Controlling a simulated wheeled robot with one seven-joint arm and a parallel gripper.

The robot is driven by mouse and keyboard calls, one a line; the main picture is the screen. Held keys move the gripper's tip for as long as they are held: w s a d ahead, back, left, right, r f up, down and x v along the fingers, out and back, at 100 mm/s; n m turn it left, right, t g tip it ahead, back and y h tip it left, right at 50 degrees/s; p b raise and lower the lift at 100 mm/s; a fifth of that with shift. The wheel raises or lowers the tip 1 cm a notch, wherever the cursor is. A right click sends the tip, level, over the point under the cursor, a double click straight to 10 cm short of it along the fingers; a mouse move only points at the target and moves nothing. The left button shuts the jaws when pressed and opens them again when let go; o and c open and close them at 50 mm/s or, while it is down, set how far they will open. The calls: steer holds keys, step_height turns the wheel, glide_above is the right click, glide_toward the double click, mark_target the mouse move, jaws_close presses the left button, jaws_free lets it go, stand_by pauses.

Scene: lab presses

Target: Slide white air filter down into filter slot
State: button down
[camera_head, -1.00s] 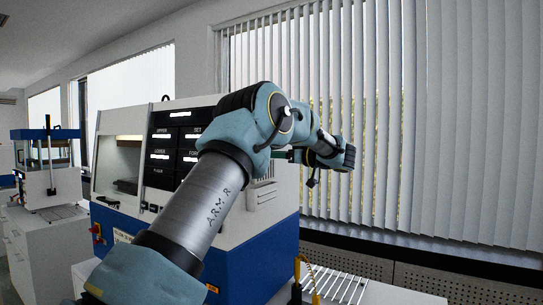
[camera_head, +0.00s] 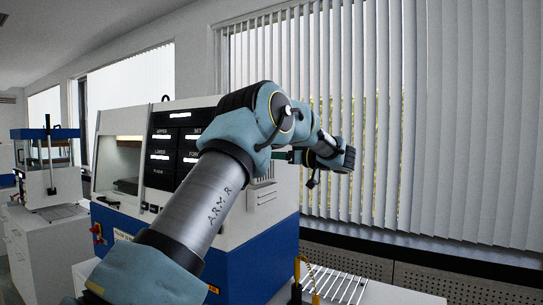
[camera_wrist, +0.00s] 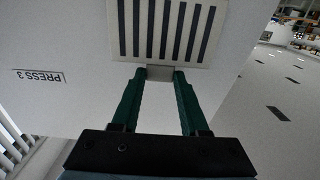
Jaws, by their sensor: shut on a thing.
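The white air filter (camera_wrist: 205,52) shows at the top of the wrist view as a pale panel with several dark slats. A small grey tab (camera_wrist: 160,73) stands at its near edge. My gripper (camera_wrist: 160,72) is shut on this tab, one green finger on each side. In the head view, my gripper (camera_head: 281,155) is at the side wall of the press, partly hidden by my arm. The filter lies against or close to this wall; I cannot tell how deep it sits. The filter slot itself is not clearly visible.
The white and blue press (camera_head: 250,245) fills the middle of the head view. Its wall bears a "PRESS 3" label (camera_wrist: 38,76), upside down in the wrist view. A window with blinds (camera_head: 450,120) is at right. A smaller press (camera_head: 48,165) stands at far left.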

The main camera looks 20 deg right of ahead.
steer(key=shift+f+b, duration=1.9)
steer(key=shift+f, duration=1.95)
steer(key=shift+c, duration=1.7)
jaws_free()
steer(key=b, duration=0.4)
glide_toward(266, 178)
steer(key=shift+v, duration=1.55)
